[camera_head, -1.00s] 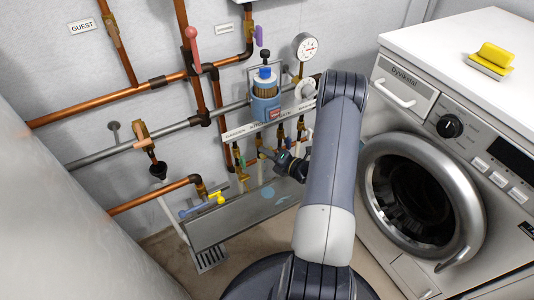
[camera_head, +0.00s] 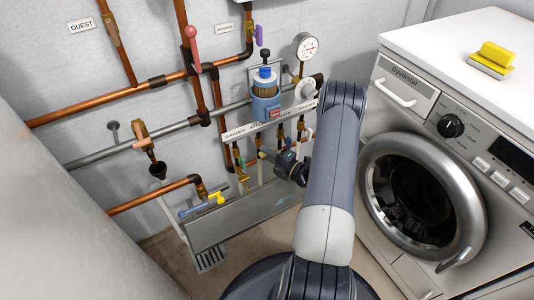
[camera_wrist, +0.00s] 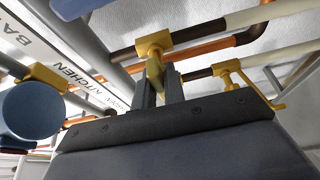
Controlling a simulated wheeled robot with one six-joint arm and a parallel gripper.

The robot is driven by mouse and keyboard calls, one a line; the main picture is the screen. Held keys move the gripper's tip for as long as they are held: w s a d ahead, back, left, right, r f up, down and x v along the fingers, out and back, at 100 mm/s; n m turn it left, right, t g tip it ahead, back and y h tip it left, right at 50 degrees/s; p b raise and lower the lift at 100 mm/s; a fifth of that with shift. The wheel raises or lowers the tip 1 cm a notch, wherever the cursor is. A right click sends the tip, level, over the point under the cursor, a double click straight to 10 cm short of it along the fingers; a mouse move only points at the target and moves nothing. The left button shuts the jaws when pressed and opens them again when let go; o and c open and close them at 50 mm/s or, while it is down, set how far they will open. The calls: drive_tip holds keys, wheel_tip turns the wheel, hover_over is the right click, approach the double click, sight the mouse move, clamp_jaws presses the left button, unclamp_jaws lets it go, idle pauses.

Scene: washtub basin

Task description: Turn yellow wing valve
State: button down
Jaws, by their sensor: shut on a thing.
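The yellow wing valve (camera_wrist: 154,72) is in the middle of the wrist view, below a yellow valve body on a pipe. My gripper (camera_wrist: 160,88) has its two dark fingers on either side of the wing and is shut on it. In the head view my gripper (camera_head: 268,156) reaches left from the arm to the valve row under the label rail. A little of the yellow handle (camera_head: 261,154) shows at its fingertips there. The fingers and hand hide part of the valve.
Another yellow valve (camera_wrist: 228,68) with a lever is close on the right. A blue round part (camera_wrist: 30,108) is close on the left. The label rail (camera_head: 270,121) runs above the valves, and a metal trough (camera_head: 238,220) lies below. The washing machine (camera_head: 440,150) stands right of my arm.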

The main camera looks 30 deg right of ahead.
drive_tip(key=c, duration=1.5)
unclamp_jaws()
drive_tip(key=shift+s, duration=0.1)
drive_tip(key=p+v, duration=0.1)
drive_tip(key=v, duration=0.9)
drive_tip(key=shift+s+d+p, duration=0.2)
drive_tip(key=shift+s+p, duration=0.1)
drive_tip(key=shift+p, duration=0.1)
drive_tip(key=shift+w, duration=0.1)
drive_tip(key=b+x, duration=0.2)
drive_tip(key=x, duration=0.8)
drive_tip(key=shift+w+a, duration=0.25)
drive_tip(key=shift+w, duration=0.1)
drive_tip(key=shift+s+d, duration=0.1)
drive_tip(key=shift+s, duration=0.05)
